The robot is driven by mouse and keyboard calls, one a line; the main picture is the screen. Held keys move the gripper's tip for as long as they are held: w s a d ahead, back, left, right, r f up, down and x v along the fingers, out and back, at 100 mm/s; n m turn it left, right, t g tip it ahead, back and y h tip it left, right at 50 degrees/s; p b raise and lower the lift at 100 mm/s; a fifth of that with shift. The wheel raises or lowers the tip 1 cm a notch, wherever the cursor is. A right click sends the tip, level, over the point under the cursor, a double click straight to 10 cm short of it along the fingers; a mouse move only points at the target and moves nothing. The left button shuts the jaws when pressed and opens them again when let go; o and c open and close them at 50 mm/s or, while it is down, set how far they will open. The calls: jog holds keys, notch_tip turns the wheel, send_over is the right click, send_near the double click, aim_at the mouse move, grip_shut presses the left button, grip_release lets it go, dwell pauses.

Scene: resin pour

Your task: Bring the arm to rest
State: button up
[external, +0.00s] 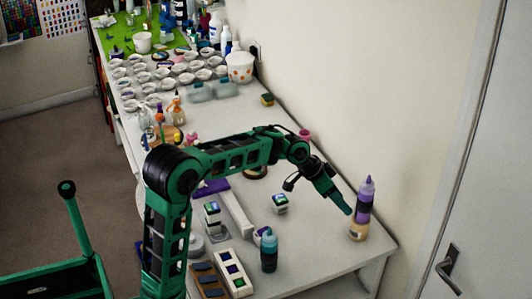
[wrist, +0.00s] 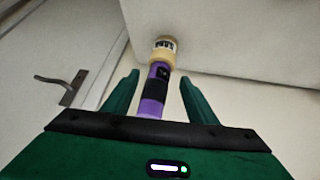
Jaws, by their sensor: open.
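My arm (external: 240,152) reaches over the near end of a long white table, with my gripper (external: 348,211) pointing down and to the right. In the wrist view my gripper (wrist: 158,82) is open, its two green fingers apart. A purple bottle with a black band (external: 366,200) stands upright by the table's right edge, on or in a tan round piece (external: 358,231). In the wrist view the purple bottle (wrist: 153,100) and the tan piece (wrist: 163,52) show between the fingers. Whether the fingers touch the bottle I cannot tell.
A teal bottle (external: 269,252), a white tray with coloured squares (external: 231,272) and small blocks (external: 280,203) stand near my arm. Several white cups (external: 187,78) fill the far table. A wall and a door (external: 470,200) are on the right.

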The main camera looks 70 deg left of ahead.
jog(key=s+d+f+m+g, duration=0.3)
jog(key=s+d+g, duration=0.1)
jog(key=s+d, duration=1.5)
jog(key=s+d+f+g, duration=0.1)
jog(key=s+d+f, duration=0.1)
jog(key=s, duration=0.6)
jog(key=s+d+f+m+g+y, duration=0.1)
jog(key=s+d+f, duration=0.1)
jog(key=s, duration=0.7)
jog(key=s+d+f+m+y, duration=0.1)
jog(key=s+d+f, duration=0.1)
jog(key=s, duration=0.6)
jog(key=shift+s+d+f+g, duration=0.15)
jog(key=shift+d+f+g, duration=0.1)
jog(key=shift+d+g, duration=0.15)
